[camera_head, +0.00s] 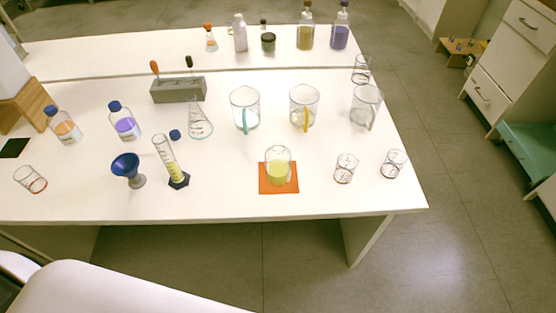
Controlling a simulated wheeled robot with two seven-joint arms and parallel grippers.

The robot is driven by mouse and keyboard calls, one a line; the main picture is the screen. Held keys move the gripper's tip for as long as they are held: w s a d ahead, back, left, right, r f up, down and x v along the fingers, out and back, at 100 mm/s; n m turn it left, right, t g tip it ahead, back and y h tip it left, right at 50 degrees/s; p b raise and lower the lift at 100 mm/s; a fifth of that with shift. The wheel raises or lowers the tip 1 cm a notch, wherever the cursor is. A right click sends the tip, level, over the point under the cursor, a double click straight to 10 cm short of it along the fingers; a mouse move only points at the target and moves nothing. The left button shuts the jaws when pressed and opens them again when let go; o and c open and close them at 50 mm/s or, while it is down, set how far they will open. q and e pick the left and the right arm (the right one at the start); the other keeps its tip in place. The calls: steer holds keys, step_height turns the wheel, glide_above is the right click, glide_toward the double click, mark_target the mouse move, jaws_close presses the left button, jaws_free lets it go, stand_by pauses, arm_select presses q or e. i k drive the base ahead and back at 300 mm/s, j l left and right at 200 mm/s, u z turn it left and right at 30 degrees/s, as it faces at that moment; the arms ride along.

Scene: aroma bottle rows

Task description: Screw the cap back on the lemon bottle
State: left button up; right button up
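A loose blue cap (175,134) lies on the white table, left of a clear conical flask (200,125). I cannot make out an open lemon bottle. One bottle with orange liquid (66,128) and one with violet-blue liquid (125,125) stand at the left, both with blue caps on. Yellow liquid shows in a measuring cylinder (170,160) with a dark base and in a beaker (279,170) on an orange mat (265,187). Neither gripper is in view.
A blue funnel (127,168) stands left of the cylinder. A grey rack (178,90), two handled jugs (245,110) (303,107) and several clear glasses stand around. A small beaker (30,179) is at the left. The front centre between cylinder and mat is clear.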

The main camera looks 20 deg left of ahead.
mark_target(277, 158)
steer(key=u, duration=1.3)
steer(key=z, duration=0.45)
steer(key=j+z, duration=0.35)
steer(key=k+j+z, duration=0.1)
steer(key=j+z, duration=0.3)
steer(key=k+j+z, duration=0.1)
steer(key=z, duration=0.25)
steer(key=k+j+z, duration=0.1)
steer(key=k+j, duration=0.15)
steer(key=j, duration=0.25)
steer(key=k+j+z, duration=0.1)
steer(key=k+j, duration=0.15)
steer(key=j, duration=0.2)
steer(key=k+j+z, duration=0.1)
steer(key=k+j, duration=0.2)
steer(key=j, duration=0.15)
